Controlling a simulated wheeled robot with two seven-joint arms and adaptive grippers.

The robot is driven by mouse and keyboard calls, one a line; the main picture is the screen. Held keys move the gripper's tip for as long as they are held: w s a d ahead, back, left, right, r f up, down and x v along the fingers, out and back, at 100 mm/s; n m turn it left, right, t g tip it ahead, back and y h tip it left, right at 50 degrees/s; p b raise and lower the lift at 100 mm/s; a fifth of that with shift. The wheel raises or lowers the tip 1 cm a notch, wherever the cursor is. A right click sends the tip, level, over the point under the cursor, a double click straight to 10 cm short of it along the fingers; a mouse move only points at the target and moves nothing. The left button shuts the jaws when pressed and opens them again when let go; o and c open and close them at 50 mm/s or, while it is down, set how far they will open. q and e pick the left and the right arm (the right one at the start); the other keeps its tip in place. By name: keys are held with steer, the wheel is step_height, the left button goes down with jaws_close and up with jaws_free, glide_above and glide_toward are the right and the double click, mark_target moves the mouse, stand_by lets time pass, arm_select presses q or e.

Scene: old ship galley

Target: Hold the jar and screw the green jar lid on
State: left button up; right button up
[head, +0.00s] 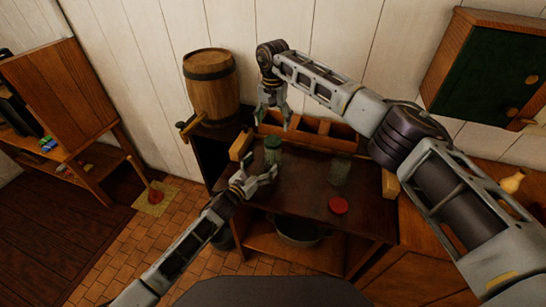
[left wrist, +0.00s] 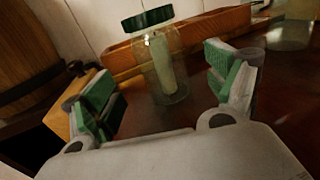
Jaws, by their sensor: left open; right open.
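The glass jar (left wrist: 172,85) stands upright on the dark table, with a pale object visible inside. The green lid (left wrist: 147,19) sits at its mouth, looking slightly tilted; I cannot tell how tightly it is seated. In the head view the jar (head: 273,157) and lid (head: 273,143) are at the table's left part. My left gripper (head: 261,170) is open just in front of the jar; its two green-padded fingers (left wrist: 165,88) flank the jar without visible contact. My right gripper (head: 272,117) is open and empty, pointing down above and behind the jar.
A second glass jar (head: 340,171) and a red lid (head: 338,206) are to the right on the table. A wooden compartment box (head: 312,134) lies along the back. A barrel (head: 211,88) stands at the back left. The table's front middle is clear.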

mark_target(273, 152)
arm_select(q)
steer(key=shift+x, duration=3.95)
jaws_close()
arm_select(e)
steer(key=shift+n, duration=2.3)
steer(key=shift+f, duration=0.2)
steer(key=shift+f, duration=3.85)
